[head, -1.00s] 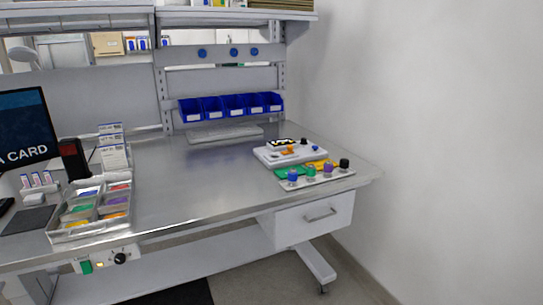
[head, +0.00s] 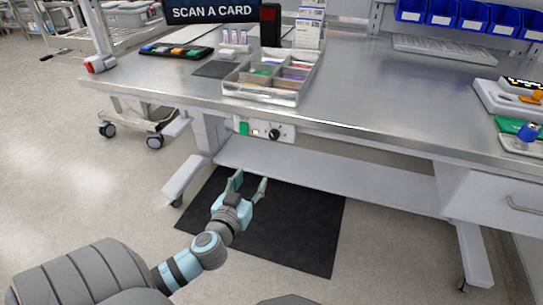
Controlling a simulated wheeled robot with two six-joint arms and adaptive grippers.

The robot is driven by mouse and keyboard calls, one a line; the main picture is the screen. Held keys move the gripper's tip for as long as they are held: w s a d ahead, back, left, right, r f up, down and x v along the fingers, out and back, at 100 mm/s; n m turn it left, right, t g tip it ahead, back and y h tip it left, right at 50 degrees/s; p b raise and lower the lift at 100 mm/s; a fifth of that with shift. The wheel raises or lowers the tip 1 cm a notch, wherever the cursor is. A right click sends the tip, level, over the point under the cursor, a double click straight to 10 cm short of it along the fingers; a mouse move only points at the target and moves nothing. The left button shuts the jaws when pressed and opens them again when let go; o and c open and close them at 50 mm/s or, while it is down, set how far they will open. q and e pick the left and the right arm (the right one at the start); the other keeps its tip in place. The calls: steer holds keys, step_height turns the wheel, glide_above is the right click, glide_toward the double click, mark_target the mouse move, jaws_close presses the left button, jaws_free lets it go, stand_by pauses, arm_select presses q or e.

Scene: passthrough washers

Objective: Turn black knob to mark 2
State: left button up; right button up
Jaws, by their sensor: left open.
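The black knob (head: 275,134) sits on a pale control panel (head: 288,132) under the front edge of the workbench. A green switch (head: 244,128) is at the panel's left end. The marks around the knob are too small to read. My left gripper (head: 247,184) is open and empty, below and a little left of the knob, apart from it, with its fingers pointing up toward the panel. My right gripper is not in view.
The steel bench top (head: 375,95) overhangs the panel. A lower shelf (head: 340,178) runs beneath it. A divided tray (head: 262,92) stands above the panel near the edge. A black mat (head: 300,235) lies on the floor.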

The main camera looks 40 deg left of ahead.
arm_select(q)
steer(key=t, duration=0.1)
glide_toward(273, 137)
steer(key=shift+n, duration=0.3)
steer(key=x, duration=0.8)
steer(key=shift+w, duration=0.2)
jaws_close()
